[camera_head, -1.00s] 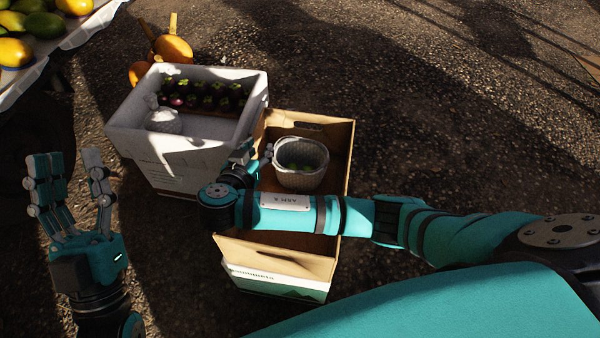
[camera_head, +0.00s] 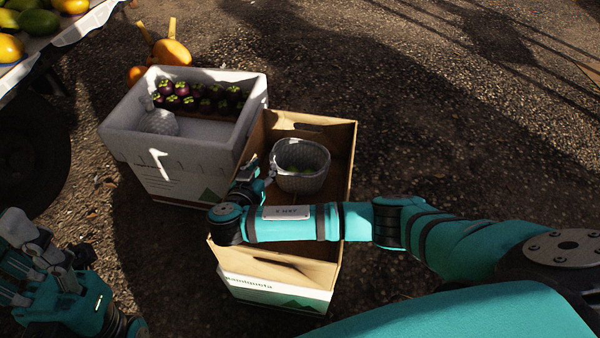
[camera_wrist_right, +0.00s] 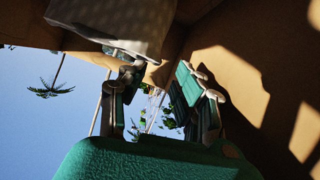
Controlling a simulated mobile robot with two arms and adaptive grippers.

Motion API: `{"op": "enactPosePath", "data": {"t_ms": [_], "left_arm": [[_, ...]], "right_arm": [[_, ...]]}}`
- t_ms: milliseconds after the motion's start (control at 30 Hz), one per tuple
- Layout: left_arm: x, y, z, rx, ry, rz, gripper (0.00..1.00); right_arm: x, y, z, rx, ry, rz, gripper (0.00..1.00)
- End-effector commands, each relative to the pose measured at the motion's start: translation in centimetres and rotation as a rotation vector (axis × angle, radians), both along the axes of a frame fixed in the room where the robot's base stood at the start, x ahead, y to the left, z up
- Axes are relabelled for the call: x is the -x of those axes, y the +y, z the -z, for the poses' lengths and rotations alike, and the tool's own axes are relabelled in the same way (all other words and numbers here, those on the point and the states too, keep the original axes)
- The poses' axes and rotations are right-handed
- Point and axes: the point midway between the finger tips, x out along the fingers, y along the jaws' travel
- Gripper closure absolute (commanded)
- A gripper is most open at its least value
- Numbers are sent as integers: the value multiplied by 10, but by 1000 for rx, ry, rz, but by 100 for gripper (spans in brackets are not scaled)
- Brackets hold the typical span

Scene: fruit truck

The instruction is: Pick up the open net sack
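A pale grey mesh container with an open top, which looks like the open net sack (camera_head: 300,180), stands upright in the cardboard box (camera_head: 342,150), with something green inside. Its pale mesh side also shows at the top of the right wrist view (camera_wrist_right: 115,20). My right gripper (camera_head: 258,180) is inside the box at the left of the sack, close to its side; I cannot tell whether it touches. In the right wrist view its fingers (camera_wrist_right: 160,95) are apart with nothing between them. My left gripper (camera_head: 42,262) is at the lower left, open and empty, away from the boxes.
A white foam crate (camera_head: 180,160) with mangosteens (camera_head: 200,95) and a rounded white netted thing (camera_head: 158,122) stands left of the box. Orange fruit (camera_head: 170,52) lies behind it. A fruit stand (camera_head: 75,28) and wheel (camera_head: 30,155) are at left. The ground at right is clear.

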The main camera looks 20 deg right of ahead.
Motion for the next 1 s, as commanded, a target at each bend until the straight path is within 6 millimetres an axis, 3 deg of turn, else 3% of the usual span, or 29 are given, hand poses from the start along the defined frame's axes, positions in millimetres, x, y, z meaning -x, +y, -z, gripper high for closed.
{"op": "enactPosePath", "data": {"t_ms": [167, 300, 600, 867, 1000], "left_arm": [[-2, -1, 12, -4, -12, 0, 60], [-4, -1, 4, -2, -47, -3, 60], [-6, -2, 1, -5, -49, -4, 60], [-6, -2, 2, -5, -48, -3, 60], [-6, -2, 2, -5, -48, -3, 60]], "right_arm": [[-23, -19, 14, 5, -3, 3, 68], [-37, -28, 20, 3, -3, 1, 68], [-40, -31, 21, 1, 1, 1, 68], [-40, -30, 21, 0, 0, 1, 100], [-40, -30, 21, 1, -1, 1, 100]]}}
